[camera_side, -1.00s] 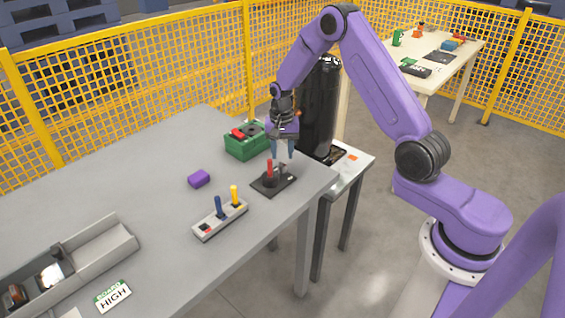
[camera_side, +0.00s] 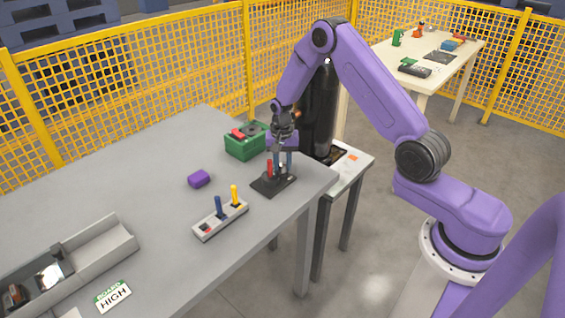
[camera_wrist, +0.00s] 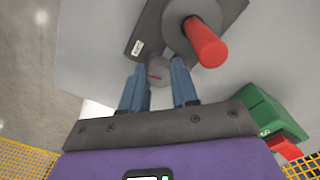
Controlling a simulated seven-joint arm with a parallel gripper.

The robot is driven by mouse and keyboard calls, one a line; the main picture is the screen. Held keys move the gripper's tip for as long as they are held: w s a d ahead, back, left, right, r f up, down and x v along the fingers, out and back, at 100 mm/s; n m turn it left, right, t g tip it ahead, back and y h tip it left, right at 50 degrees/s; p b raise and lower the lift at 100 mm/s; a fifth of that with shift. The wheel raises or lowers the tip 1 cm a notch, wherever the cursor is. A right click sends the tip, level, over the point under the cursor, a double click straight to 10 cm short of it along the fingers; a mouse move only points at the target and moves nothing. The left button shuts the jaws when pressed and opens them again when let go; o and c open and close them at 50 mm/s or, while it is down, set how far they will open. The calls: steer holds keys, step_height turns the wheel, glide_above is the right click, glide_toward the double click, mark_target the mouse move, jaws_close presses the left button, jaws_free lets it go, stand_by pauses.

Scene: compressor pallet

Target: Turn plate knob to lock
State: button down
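The dark plate (camera_side: 262,187) lies near the table's right corner. It carries an upright red handle (camera_side: 270,168) and a small dark knob, which shows as a round grey end in the wrist view (camera_wrist: 158,72). My gripper (camera_side: 283,170) points down over the plate, just right of the red handle. In the wrist view its two blue fingers (camera_wrist: 160,78) stand apart, one on each side of the knob. Whether they touch the knob is hard to tell. In the side view the fingers mostly hide the knob.
The red handle stands close to my fingers. A green box (camera_side: 245,146) with a red part sits behind the plate. A grey switch base (camera_side: 221,222) with blue and yellow levers and a purple block (camera_side: 199,179) are to the left. A tall black cylinder (camera_side: 318,115) stands behind.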

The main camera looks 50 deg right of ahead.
mark_target(282, 164)
steer(key=shift+m, duration=1.5)
steer(key=c, duration=1.1)
jaws_free()
step_height(282, 164, up, 18)
steer(key=shift+w+a+f, duration=0.1)
steer(key=shift+w+f, duration=0.05)
steer(key=shift+f, duration=0.1)
